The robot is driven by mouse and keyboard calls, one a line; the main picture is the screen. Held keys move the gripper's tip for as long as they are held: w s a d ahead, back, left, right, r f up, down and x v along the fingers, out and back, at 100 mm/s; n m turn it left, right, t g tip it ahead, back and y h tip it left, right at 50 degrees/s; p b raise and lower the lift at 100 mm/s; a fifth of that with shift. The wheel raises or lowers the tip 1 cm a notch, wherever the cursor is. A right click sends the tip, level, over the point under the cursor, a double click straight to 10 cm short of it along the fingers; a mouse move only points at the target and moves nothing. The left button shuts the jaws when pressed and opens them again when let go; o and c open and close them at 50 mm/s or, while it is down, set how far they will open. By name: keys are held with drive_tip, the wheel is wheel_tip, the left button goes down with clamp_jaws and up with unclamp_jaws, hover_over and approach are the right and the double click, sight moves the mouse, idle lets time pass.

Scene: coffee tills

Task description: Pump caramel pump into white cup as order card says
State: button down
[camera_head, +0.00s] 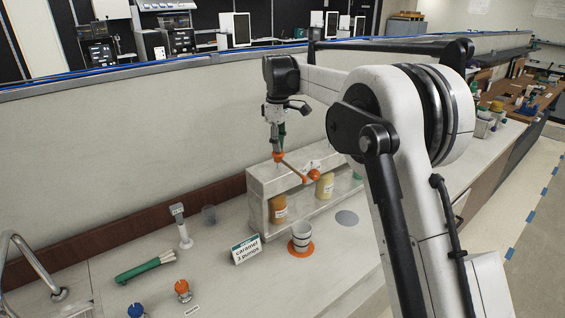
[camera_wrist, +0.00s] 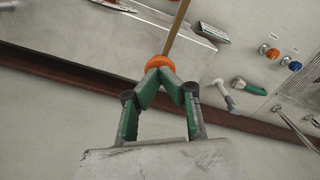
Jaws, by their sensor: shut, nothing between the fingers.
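The order card (camera_head: 246,250) appears to read "caramel 3 pumps". The white cup (camera_head: 301,238) stands upright on an orange round mat (camera_head: 300,251) in front of the rack. An amber bottle (camera_head: 279,208) sits in the rack's left part; its label is too small to read. My gripper (camera_head: 278,150) is above the rack's left end, fingers together, pointing down at an orange knob (camera_head: 278,157) with a tan rod running from it. In the wrist view my gripper (camera_wrist: 161,68) has its tips at the orange knob (camera_wrist: 157,65); I cannot tell whether they touch.
The pale rack (camera_head: 258,186) also holds a yellow bottle (camera_head: 325,187) and a green one (camera_head: 357,173). Another orange ball (camera_head: 312,177) is over the rack. A grey disc (camera_head: 347,218) lies right of the cup. A green-handled tool (camera_head: 140,270) and knobs are at left.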

drive_tip(key=shift+f+b, duration=0.5)
drive_tip(key=shift+f, duration=0.45)
drive_tip(key=shift+r, duration=0.15)
drive_tip(key=shift+r+p, duration=1.6)
drive_tip(key=shift+r, duration=1.2)
drive_tip(key=shift+f, duration=0.15)
